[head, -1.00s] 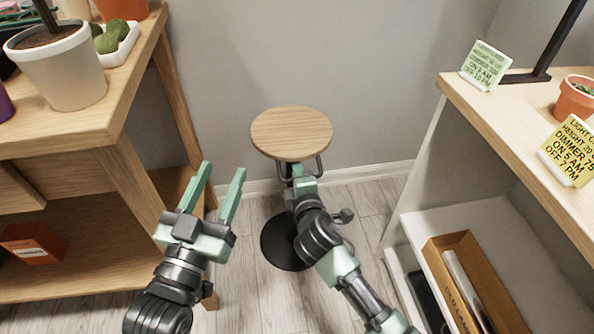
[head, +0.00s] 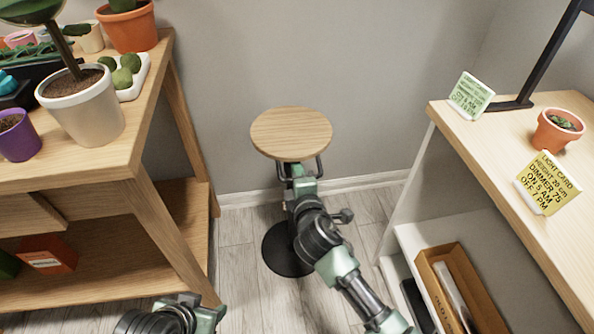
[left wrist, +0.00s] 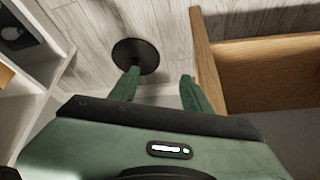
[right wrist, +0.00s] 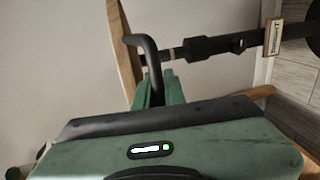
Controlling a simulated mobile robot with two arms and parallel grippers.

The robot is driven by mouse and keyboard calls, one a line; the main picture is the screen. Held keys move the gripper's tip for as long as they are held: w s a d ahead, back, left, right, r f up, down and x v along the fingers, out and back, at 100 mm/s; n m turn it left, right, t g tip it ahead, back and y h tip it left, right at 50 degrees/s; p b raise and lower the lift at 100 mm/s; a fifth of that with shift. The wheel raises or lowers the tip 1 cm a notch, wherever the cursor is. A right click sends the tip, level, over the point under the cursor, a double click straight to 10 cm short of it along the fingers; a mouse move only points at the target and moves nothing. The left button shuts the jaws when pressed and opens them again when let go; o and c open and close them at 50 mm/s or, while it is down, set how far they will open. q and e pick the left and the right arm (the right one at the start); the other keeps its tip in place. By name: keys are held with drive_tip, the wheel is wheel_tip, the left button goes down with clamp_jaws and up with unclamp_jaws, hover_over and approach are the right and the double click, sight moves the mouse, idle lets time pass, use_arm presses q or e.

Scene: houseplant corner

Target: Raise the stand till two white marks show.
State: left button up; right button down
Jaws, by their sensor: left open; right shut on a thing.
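The stand has a round wooden top (head: 291,133), metal loop handles under it and a round black base (head: 283,255) on the floor. My right gripper (head: 302,172) is shut on a handle (right wrist: 150,60) just beneath the top. In the right wrist view, the stand lies sideways, with a short pale stretch of rod between the top and the black collar (right wrist: 208,48). I cannot make out how many white marks show there. My left gripper (left wrist: 160,85) is open and empty; in the head view only its rear part shows at the bottom edge.
A wooden plant table (head: 150,150) with pots stands on the left. A shelf unit (head: 480,150) with a light card (head: 548,183) and a small pot (head: 558,130) stands on the right.

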sight(297, 155)
wheel_tip(297, 155, up, 6)
drive_tip(key=p, duration=0.5)
drive_tip(key=shift+r, duration=0.2)
use_arm(q)
drive_tip(key=s+a+f+g, duration=0.1)
drive_tip(key=s+f+g, duration=0.2)
drive_tip(key=f, duration=1.3)
drive_tip(key=shift+s+f, duration=0.35)
drive_tip(key=shift+s, duration=0.45)
use_arm(e)
drive_tip(key=c, duration=1.8)
unclamp_jaws()
drive_tip(key=shift+o, duration=0.2)
drive_tip(key=shift+f, duration=0.1)
drive_tip(key=shift+s, duration=0.1)
